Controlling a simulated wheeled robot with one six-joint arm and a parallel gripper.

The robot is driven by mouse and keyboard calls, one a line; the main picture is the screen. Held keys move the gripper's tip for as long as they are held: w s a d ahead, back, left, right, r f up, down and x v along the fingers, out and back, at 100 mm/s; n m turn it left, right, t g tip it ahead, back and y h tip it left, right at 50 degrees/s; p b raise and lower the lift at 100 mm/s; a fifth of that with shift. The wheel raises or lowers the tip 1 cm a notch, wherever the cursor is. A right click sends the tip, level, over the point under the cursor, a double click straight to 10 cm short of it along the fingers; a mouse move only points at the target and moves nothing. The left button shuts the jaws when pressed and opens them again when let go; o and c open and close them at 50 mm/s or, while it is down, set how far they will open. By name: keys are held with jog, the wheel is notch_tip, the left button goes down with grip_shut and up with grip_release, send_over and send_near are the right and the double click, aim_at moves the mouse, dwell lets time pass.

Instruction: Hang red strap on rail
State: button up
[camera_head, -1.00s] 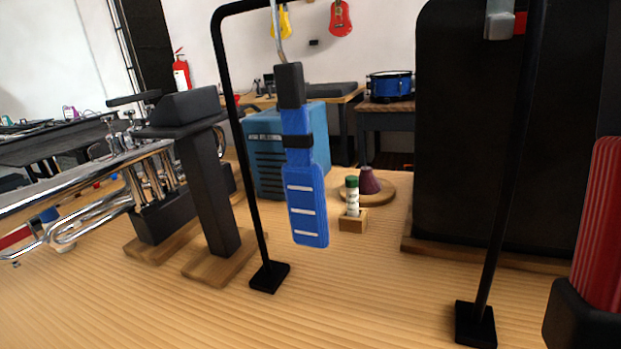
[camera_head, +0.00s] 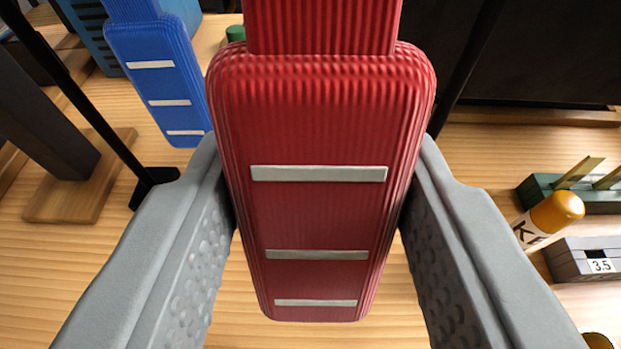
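The red strap (camera_head: 312,220) fills the middle of the view, close to me. It is a ribbed red pad with grey bars and a narrower red band above; its top end is out of view. The fingers of my gripper (camera_head: 325,170) press on its left and right edges, shut on it. The rail's black legs show behind: the left one (camera_head: 88,107) stands on a black foot, and the right one (camera_head: 468,70) is partly covered. The rail's top bar and hooks are out of view. A blue strap (camera_head: 158,78) hangs at the upper left, apart from the red one.
A black stand (camera_head: 48,125) on a wooden base is at the left. A large black case (camera_head: 560,50) stands at the back right. At the right are an orange-capped bottle (camera_head: 550,215), a grey block marked 3.5 (camera_head: 590,262) and a green block (camera_head: 585,194).

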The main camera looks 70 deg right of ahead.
jog(key=shift+w+d, duration=0.3)
jog(key=shift+d, duration=0.5)
jog(key=shift+w+d, duration=0.25)
jog(key=shift+d, duration=0.5)
jog(key=shift+w+d, duration=0.3)
jog(key=shift+d, duration=0.5)
jog(key=shift+d+f, duration=0.1)
jog(key=shift+d, duration=0.05)
jog(key=shift+f, duration=1)
jog(key=o, duration=1)
